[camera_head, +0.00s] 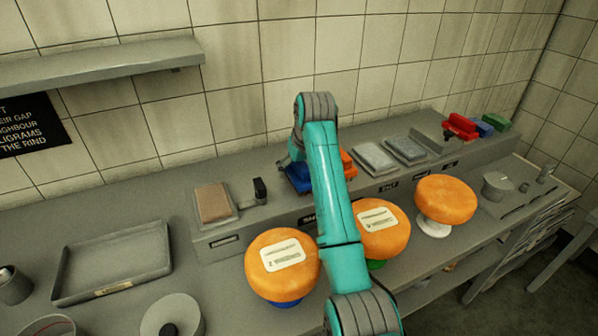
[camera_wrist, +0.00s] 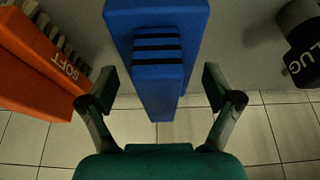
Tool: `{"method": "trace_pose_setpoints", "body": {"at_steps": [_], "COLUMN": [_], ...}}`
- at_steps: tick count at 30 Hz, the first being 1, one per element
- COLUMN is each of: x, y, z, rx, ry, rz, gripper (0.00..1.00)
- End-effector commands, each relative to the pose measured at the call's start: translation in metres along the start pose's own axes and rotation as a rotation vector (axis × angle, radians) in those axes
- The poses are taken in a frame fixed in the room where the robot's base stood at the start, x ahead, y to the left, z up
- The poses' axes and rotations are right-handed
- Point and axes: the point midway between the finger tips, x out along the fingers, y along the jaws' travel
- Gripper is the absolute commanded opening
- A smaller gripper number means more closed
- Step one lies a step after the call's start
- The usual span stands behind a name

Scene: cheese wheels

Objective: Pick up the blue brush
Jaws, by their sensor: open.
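The blue brush (camera_wrist: 157,77) is in the middle of the wrist view, a blue block with dark bands across its narrower raised part. In the head view, a blue piece (camera_head: 298,178) shows on the raised shelf, partly hidden by my arm. My gripper (camera_wrist: 159,82) is open, with one finger on each side of the brush's narrower part in the wrist view. Gaps show between the fingers and that part, and nothing is gripped. I cannot tell how deep the fingers reach. In the head view my arm hides most of the gripper.
An orange brush marked SOFT (camera_wrist: 40,60) is left of the gripper, and a dark cylinder (camera_wrist: 302,40) is to the right. Orange cheese wheels (camera_head: 283,262) stand on the front bench. Red (camera_head: 460,126), blue and green blocks lie far right. A grey tray (camera_head: 115,262) is left.

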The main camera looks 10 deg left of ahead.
Motion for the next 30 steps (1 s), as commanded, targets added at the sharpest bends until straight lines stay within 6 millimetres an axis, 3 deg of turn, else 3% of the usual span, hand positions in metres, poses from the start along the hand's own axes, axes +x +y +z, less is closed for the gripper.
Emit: {"method": "trace_pose_setpoints", "body": {"at_steps": [28, 29, 30], "x": [0.0037, 0.0037, 0.0037], "y": [0.0001, 0.0001, 0.0001], "z": [0.0013, 0.0013, 0.0013], "rx": [0.0, 0.0, 0.0], "ry": [0.001, 0.001, 0.001], "rz": [0.0, 0.0, 0.0], "gripper": [0.9, 0.87, 0.77]}}
